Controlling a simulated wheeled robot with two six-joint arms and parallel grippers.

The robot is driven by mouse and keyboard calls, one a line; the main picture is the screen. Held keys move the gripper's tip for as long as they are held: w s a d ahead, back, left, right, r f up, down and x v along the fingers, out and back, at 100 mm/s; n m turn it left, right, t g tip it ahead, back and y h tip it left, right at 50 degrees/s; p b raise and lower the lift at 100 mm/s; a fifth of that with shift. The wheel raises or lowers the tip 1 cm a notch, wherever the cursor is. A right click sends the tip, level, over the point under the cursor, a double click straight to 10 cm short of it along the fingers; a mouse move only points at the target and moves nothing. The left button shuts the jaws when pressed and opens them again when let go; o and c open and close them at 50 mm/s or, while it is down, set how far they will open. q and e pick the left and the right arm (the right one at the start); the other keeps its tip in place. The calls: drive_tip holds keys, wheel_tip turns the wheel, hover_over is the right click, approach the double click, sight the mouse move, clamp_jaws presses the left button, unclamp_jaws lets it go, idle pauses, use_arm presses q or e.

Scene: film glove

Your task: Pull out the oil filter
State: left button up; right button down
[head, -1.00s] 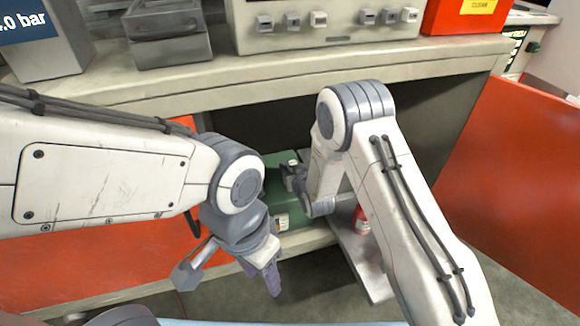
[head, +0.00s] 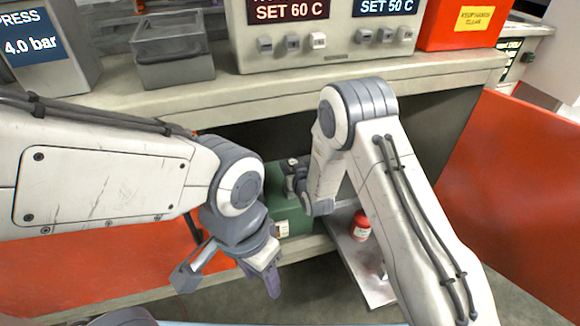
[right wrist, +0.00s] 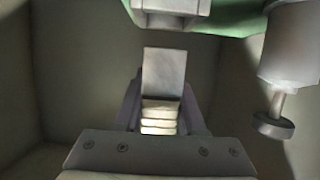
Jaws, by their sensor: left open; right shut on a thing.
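My right gripper (head: 297,180) is inside the open cabinet, by the green machine (head: 262,222). In the right wrist view its fingers (right wrist: 160,108) are shut on a grey block (right wrist: 164,68) with a pale ribbed part below it. This looks like the oil filter, though its full shape is hidden. In that view the block shows apart from a grey fitting (right wrist: 172,8) on the green body above. My left gripper (head: 229,280) is open and empty, low in front of the cabinet.
A grey cylinder (right wrist: 290,45) with a knob stands at the right of the wrist view. A pulled-out metal tray (head: 368,279) carries a red labelled container (head: 360,226). The bench edge (head: 290,84) runs above the opening. An open orange door (head: 515,190) is at the right.

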drive_tip(key=shift+r, duration=0.45)
drive_tip(key=shift+r, duration=0.1)
wheel_tip(320, 180, up, 3)
drive_tip(key=shift+f+p, duration=0.15)
drive_tip(key=shift+p, duration=1.1)
